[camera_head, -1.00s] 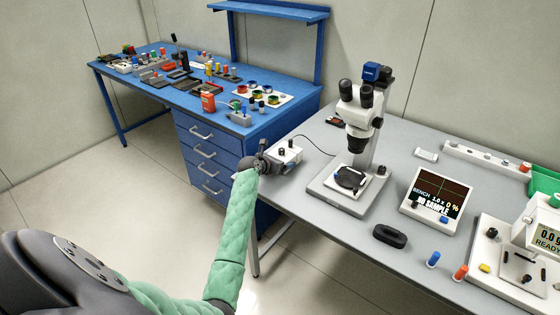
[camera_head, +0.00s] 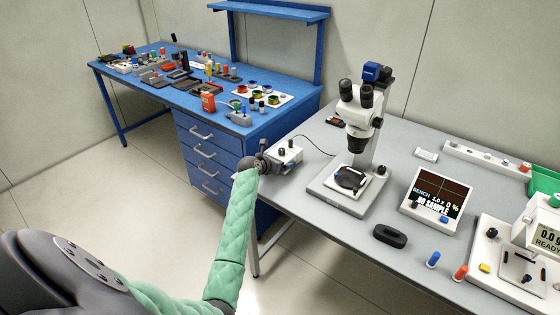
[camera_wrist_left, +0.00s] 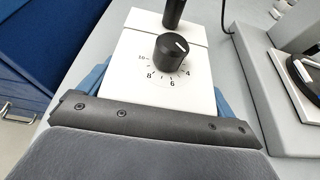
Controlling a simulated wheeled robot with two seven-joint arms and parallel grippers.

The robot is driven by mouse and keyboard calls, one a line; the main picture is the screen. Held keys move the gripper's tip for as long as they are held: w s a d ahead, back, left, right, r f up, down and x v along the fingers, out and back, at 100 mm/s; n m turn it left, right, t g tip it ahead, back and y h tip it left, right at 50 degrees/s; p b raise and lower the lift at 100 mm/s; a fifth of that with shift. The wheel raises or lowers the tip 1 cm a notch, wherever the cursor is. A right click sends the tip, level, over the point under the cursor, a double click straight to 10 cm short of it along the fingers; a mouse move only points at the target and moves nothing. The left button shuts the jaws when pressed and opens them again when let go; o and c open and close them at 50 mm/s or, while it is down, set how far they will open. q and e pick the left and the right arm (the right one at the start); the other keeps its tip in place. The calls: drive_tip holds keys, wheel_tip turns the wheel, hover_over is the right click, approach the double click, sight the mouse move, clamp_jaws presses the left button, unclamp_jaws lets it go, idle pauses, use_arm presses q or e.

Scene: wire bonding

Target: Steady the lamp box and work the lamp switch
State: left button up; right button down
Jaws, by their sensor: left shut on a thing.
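The lamp box (camera_head: 287,155) is a small white box at the near left corner of the grey table, with a cable running back from it. In the left wrist view its white top (camera_wrist_left: 150,88) carries a black dial (camera_wrist_left: 171,52) with numbers around it and a black post (camera_wrist_left: 173,12) behind. My left gripper (camera_head: 266,160) is at the box's left side, shut on it; blue pads show at both sides of the box in the wrist view. Which part is the lamp switch I cannot tell. My right gripper is not in view.
A microscope (camera_head: 359,115) on a pale base stands right of the lamp box. A display (camera_head: 437,193), a black oval object (camera_head: 390,235) and small coloured pegs lie farther right. A blue workbench (camera_head: 200,85) with several small parts stands behind left.

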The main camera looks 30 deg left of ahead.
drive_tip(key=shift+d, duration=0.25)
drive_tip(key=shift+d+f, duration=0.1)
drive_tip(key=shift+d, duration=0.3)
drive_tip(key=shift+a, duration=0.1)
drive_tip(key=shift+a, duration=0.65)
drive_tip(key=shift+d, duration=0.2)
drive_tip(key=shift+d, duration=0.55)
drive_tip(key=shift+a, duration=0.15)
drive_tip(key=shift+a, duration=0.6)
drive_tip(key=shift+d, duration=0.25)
